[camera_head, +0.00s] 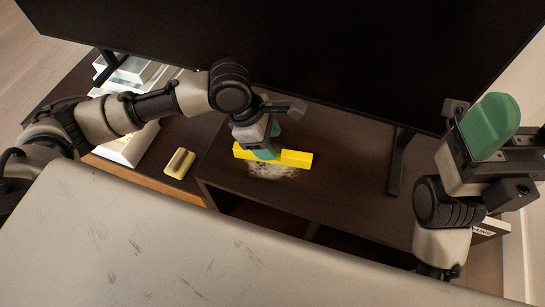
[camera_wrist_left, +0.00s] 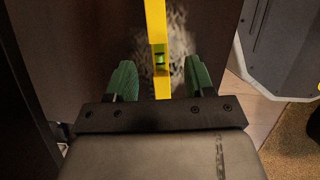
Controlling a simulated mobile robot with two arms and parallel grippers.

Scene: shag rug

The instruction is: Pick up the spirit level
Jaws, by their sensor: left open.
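The spirit level is a long yellow bar (camera_head: 296,158) on top of the dark wooden cabinet in the head view. In the left wrist view the spirit level (camera_wrist_left: 156,25) runs away from me between the two green fingers, with a green vial in its middle. My left gripper (camera_wrist_left: 160,82) is open, with one finger on each side of the bar and a visible gap to each. In the head view my left gripper (camera_head: 262,150) hides part of the bar. My right gripper (camera_head: 490,130) is raised at the right, away from the level; its finger gap is not clear.
A large dark television screen (camera_head: 330,50) stands behind the level, with a stand leg (camera_head: 398,165) to its right. A cream block (camera_head: 179,163) lies to the left, near white items (camera_head: 125,148). A pale patch (camera_head: 272,171) lies by the level.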

